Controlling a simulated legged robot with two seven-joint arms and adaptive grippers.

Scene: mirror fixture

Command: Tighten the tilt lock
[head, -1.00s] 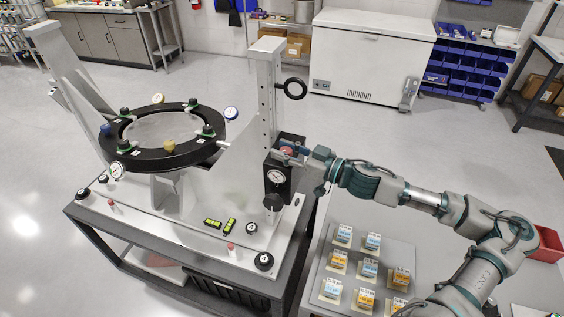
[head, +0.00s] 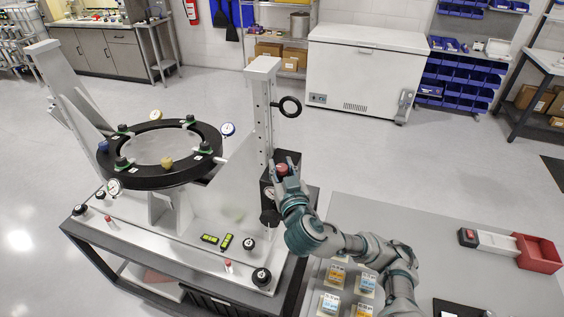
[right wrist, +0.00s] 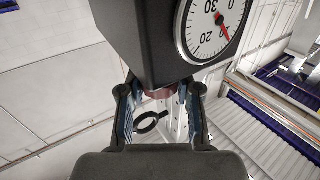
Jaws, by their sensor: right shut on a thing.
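The mirror fixture carries a round mirror (head: 155,146) in a black ring. A black box with a dial gauge stands at the right upright (head: 262,110). In the right wrist view the box (right wrist: 140,40) and its white dial (right wrist: 208,30) are close up. A red knob (head: 282,169) is on the box; it also shows as a reddish strip in the right wrist view (right wrist: 158,94), partly hidden. My right gripper (head: 284,173) is shut on the red knob, with a finger on either side of it. My left gripper is out of view.
A black ring handle (head: 290,107) sticks out from the upright above my right gripper. The grey side table (head: 440,250) at right holds small labelled boxes (head: 335,303) and a red bin (head: 538,254). The floor behind the fixture is clear up to a white chest freezer (head: 365,70).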

